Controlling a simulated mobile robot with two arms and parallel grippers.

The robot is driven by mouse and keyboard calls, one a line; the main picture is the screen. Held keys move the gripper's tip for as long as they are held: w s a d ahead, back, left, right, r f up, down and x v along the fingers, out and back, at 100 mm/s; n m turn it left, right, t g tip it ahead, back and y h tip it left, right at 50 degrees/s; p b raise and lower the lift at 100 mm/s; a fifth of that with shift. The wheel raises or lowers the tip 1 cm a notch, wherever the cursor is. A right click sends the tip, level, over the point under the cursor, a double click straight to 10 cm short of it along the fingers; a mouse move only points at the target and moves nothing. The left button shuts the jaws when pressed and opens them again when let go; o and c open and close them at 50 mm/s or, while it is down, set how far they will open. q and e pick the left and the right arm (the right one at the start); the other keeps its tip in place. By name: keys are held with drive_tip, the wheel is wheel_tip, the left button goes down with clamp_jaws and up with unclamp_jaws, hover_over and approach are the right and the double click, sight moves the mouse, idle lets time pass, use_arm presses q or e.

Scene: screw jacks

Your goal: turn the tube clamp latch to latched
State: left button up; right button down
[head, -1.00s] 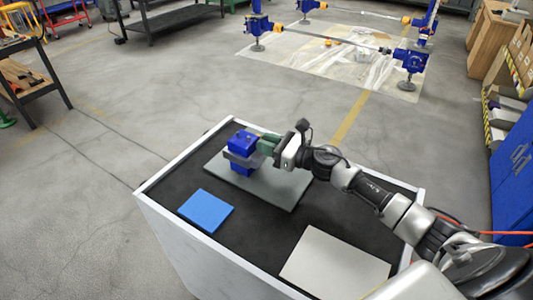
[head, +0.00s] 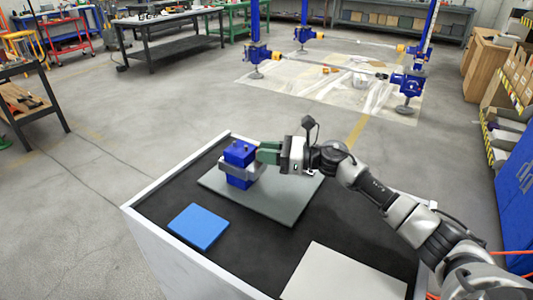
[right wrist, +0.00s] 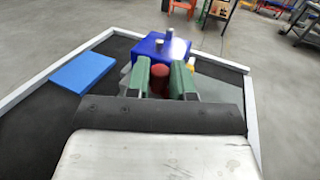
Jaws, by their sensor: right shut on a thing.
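The tube clamp is a blue block (head: 238,151) with a grey band (head: 237,170), standing on a dark grey plate (head: 283,206) on the cart. Its blue top (right wrist: 168,43) also shows in the right wrist view. My right gripper (head: 262,153) reaches the clamp from the right. Its green fingers are closed around a red, round-ended part (right wrist: 160,83), which looks like the latch. In the head view the fingers hide this part, so its turn angle cannot be told. My left gripper is not in view.
A blue square pad (head: 199,227) lies on the black cart top, left of the plate. A light grey panel (head: 342,273) lies at the front right. The cart has a raised white rim (head: 170,176). Blue screw jacks (head: 258,55) stand on the floor far behind.

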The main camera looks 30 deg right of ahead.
drive_tip(key=c, duration=1)
unclamp_jaws()
drive_tip(key=shift+b+v, duration=1.5)
drive_tip(key=shift+v, duration=3.9)
